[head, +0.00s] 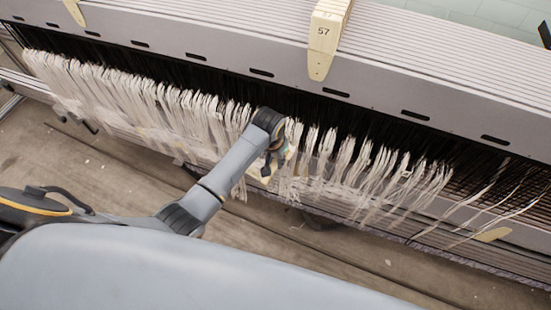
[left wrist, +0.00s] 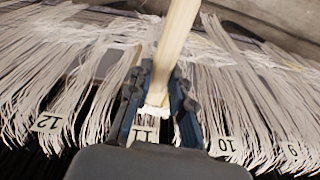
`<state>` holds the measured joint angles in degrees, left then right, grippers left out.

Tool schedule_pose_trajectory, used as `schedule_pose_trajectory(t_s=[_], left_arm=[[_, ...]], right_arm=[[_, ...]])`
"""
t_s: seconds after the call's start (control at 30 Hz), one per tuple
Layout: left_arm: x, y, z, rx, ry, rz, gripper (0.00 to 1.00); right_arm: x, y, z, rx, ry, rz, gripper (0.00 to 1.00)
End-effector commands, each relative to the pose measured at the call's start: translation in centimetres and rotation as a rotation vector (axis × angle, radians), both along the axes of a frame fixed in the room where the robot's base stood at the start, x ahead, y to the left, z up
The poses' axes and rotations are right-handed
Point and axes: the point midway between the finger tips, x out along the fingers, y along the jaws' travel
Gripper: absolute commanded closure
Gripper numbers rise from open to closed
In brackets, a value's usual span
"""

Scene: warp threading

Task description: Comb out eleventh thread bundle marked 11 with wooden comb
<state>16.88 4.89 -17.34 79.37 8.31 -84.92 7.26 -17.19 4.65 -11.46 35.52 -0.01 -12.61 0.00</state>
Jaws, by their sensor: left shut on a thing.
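In the left wrist view, my left gripper (left wrist: 160,76) is shut on a pale wooden comb (left wrist: 176,35). The comb rises between the blue fingers toward the top of the picture. The white tag marked 11 (left wrist: 143,133) lies just below the fingers, partly covered by them. White threads of the eleventh bundle fan out behind the comb; the fingers hide much of them. Whether the comb's teeth are in the threads cannot be told. In the head view, my left gripper (head: 276,158) is over the middle of the white thread row (head: 205,115). My right gripper is out of view.
Tag 12 (left wrist: 47,122) lies left of the gripper, tags 10 (left wrist: 226,145) and 9 (left wrist: 293,149) right of it, on neighbouring bundles. A grey slotted beam (head: 215,55) runs behind the threads, with a wooden block marked 57 (head: 323,32) on it. The wooden floor (head: 120,185) is in front.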

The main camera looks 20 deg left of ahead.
Motion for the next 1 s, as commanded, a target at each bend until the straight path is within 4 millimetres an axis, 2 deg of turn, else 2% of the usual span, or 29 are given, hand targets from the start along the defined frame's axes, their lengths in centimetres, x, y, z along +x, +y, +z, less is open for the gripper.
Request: schedule_pose_trajectory(t_s=[1.0], left_arm=[[0.68, -0.04, 0.01, 0.000, -0.001, 0.000, 1.00]], right_arm=[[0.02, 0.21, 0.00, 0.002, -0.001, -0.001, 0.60]])
